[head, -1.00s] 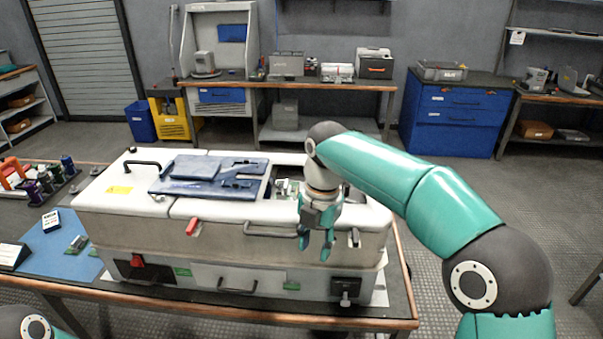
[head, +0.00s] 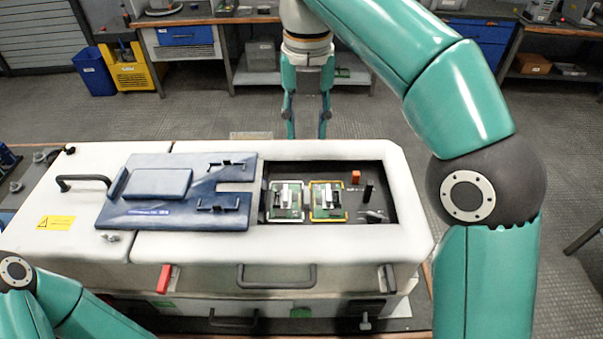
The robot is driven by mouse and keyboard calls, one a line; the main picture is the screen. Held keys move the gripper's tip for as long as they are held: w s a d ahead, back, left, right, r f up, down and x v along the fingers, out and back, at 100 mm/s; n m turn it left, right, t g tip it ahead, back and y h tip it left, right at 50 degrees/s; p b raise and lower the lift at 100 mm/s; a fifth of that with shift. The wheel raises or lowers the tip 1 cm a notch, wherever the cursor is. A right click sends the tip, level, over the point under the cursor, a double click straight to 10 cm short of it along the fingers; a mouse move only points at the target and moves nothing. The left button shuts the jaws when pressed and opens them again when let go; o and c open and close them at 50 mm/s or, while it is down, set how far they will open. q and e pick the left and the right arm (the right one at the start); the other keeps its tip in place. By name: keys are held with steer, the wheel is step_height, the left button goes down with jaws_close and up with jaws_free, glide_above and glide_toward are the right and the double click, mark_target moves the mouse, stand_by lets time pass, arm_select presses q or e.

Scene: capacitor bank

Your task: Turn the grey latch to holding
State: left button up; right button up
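A grey latch (head: 388,278) sits on the front wall of the white cabinet (head: 350,247), near its right end, and looks roughly upright. A red latch (head: 164,279) is on the same wall further left. A small grey lever (head: 374,216) lies in the open bay, so I cannot tell for sure which grey part the task names. My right gripper (head: 307,128) points down with its fingers apart and empty, beyond the cabinet's back edge, away from the latches. My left arm shows at the lower left; its gripper is out of view.
A blue cover plate (head: 170,207) lies on the cabinet left of the open bay. The bay (head: 352,180) holds two green boards (head: 286,201), a red block (head: 356,177) and a black post. Handles (head: 277,276) project from the cabinet. My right arm spans the upper right.

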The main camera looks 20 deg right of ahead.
mark_target(307, 195)
step_height(307, 195, down, 17)
steer(key=b, duration=0.4)
steer(key=shift+s+d+r, duration=0.1)
steer(key=shift+s+r, duration=0.05)
steer(key=shift+r, duration=0.05)
